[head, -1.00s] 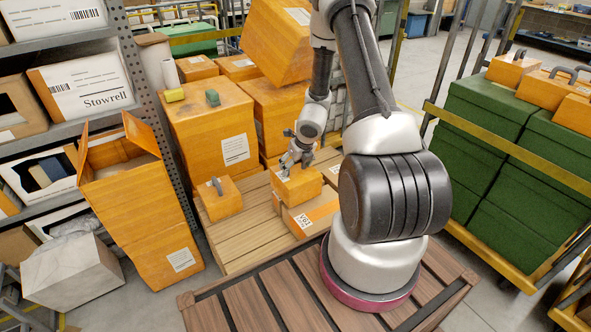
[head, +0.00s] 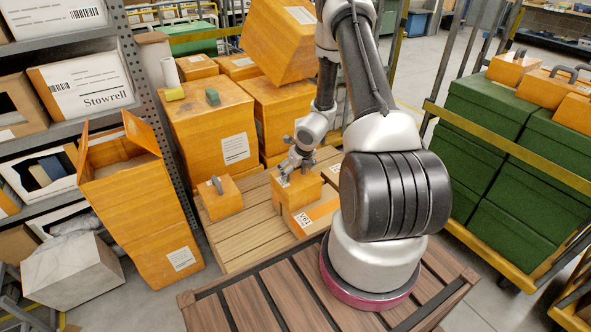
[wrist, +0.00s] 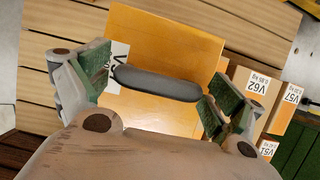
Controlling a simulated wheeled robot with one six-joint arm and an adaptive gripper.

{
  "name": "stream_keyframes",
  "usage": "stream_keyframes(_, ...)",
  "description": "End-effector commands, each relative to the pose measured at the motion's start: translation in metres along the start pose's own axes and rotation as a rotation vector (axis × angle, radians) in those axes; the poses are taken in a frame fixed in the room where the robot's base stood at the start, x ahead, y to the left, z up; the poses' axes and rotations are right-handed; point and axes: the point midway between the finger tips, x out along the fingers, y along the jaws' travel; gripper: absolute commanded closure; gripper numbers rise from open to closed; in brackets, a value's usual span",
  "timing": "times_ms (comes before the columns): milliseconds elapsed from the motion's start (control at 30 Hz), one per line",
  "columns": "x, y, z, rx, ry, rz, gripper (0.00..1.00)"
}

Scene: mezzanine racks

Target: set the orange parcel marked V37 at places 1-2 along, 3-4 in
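My gripper (head: 297,162) points down and is shut on the dark handle (wrist: 155,83) of an orange parcel (head: 297,188). In the wrist view the green-padded fingers sit at the two ends of the handle, and the parcel (wrist: 170,40) spreads below. Its white label (wrist: 117,62) is partly hidden by the left finger; only the start, a V, reads. The parcel is over the slatted wooden pallet (head: 245,240), close to other labelled orange boxes. I cannot tell whether it touches what lies beneath.
Boxes marked V62 (wrist: 257,85), V57 (wrist: 287,105) and V51 (wrist: 267,148) lie to the right in the wrist view. A small handled orange parcel (head: 222,198) stands left on the pallet. Tall orange boxes (head: 215,125) stand behind. Bare slats show at the pallet's front left.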

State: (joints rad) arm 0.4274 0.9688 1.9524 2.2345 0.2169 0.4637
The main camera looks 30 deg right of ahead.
Motion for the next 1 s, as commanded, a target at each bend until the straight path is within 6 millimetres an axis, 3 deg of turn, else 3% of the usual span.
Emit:
stream_keyframes(367, -0.001, 0.000, 0.001, 0.000, -0.001, 0.000, 0.00)
stream_keyframes(500, -0.010, 0.000, 0.005, -0.002, -0.003, -0.001, 0.00)
stream_keyframes(800, -0.078, 0.001, 0.005, -0.006, -0.004, -0.001, 0.00)
stream_keyframes(1000, -0.110, 0.001, 0.004, -0.004, -0.002, -0.001, 0.00)
